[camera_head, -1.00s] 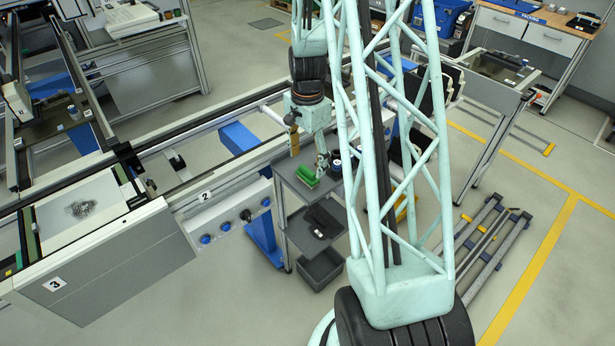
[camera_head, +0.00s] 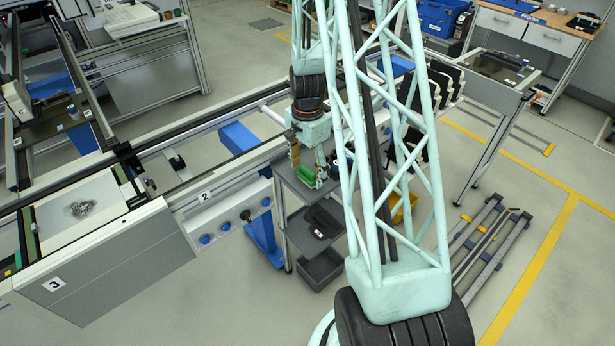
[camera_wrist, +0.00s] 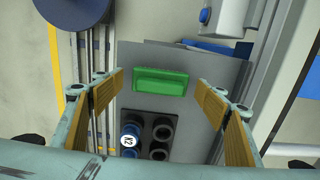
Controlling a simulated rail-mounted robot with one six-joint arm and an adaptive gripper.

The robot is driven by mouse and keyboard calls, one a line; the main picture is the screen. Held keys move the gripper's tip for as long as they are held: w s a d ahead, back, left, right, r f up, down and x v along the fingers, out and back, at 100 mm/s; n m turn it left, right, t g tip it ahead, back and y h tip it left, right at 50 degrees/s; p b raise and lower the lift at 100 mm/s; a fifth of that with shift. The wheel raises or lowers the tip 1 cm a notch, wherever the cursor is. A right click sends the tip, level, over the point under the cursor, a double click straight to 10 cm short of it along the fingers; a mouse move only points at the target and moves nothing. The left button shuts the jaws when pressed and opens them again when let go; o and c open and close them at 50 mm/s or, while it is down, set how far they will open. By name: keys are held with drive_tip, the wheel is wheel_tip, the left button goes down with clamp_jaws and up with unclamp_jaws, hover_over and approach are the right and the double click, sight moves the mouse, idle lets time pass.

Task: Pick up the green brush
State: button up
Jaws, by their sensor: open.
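The green brush (camera_head: 306,175) lies on the grey top shelf of a small trolley (camera_head: 287,175) in the head view. In the wrist view the green brush (camera_wrist: 160,81) is a green block lying crosswise on the grey shelf, ahead of my fingertips and centred between them. My gripper (camera_wrist: 160,93) is open and empty, with one tan-padded finger on each side. In the head view my gripper (camera_head: 307,165) hangs at the brush, with a finger on either side of it; I cannot tell the exact height between them.
A black holder (camera_wrist: 147,134) with round cups and a blue-and-white item (camera_wrist: 129,137) stands beside the brush. Lower trolley levels hold a black item (camera_head: 323,220) and a dark bin (camera_head: 321,268). The conveyor line (camera_head: 200,200) runs left of the trolley.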

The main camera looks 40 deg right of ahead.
sight(307, 169)
idle(0.3)
drive_tip(key=c, duration=1)
drive_tip(key=shift+o, duration=0.2)
drive_tip(key=shift+r, duration=0.15)
drive_tip(key=shift+r, duration=1.55)
drive_tip(key=s+a, duration=0.3)
drive_tip(key=s, duration=0.4)
drive_tip(key=s+a+r, duration=0.1)
drive_tip(key=s+a, duration=0.3)
drive_tip(key=s, duration=0.3)
drive_tip(key=shift+s+r+b, duration=0.15)
drive_tip(key=shift+r+b, duration=0.15)
drive_tip(key=shift+b, duration=0.1)
drive_tip(key=shift+o, duration=1.1)
drive_tip(key=shift+c, duration=0.7)
